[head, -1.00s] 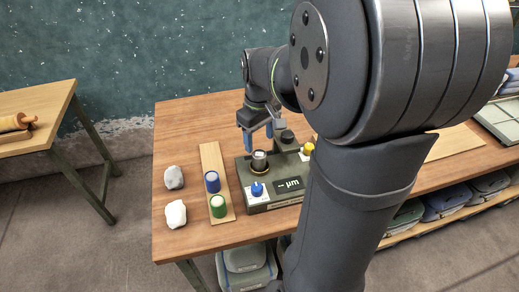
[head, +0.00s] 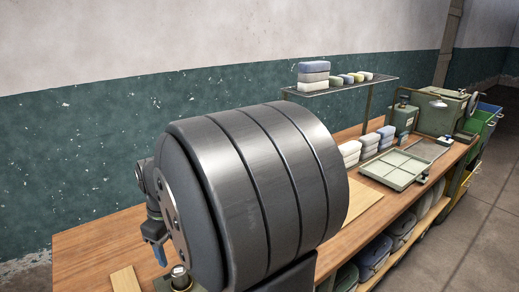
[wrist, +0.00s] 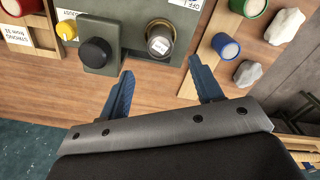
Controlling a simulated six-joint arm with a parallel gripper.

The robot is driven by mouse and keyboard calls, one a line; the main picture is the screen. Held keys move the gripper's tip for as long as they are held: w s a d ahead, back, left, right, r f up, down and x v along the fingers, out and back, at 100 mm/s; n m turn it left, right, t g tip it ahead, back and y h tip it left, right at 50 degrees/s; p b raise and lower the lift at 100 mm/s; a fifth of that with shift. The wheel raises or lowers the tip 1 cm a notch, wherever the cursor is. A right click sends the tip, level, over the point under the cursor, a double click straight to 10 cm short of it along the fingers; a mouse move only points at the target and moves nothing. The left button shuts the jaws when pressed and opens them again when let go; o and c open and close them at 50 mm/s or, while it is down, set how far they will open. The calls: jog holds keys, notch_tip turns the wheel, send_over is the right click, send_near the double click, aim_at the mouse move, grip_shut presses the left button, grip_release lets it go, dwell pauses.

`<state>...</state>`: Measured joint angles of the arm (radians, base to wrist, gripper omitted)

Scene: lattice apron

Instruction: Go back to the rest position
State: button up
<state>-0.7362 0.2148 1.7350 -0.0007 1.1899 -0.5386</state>
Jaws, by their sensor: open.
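My gripper (wrist: 162,68) is open in the wrist view, with its two blue fingers apart and nothing between them. It hangs over bare wooden bench beside a grey-green gauge (wrist: 132,22). The gauge carries a black knob (wrist: 95,53), a yellow knob (wrist: 67,30) and a metal cylinder (wrist: 160,42), which stands apart from the fingers. In the head view, only part of my gripper (head: 157,247) shows at the lower left; my large arm joint hides much of the bench. The top of the metal cylinder (head: 180,272) shows below the gripper.
A blue-topped pot (wrist: 225,46), a green pot (wrist: 248,6) and two pale stones (wrist: 285,26) lie near the gauge. A red pot (wrist: 22,6) is on the other side. A shelf (head: 345,88), towels (head: 350,150) and a tray (head: 396,168) stand along the bench.

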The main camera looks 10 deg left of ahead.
aim_at(178, 270)
jog(key=shift+f, duration=2.95)
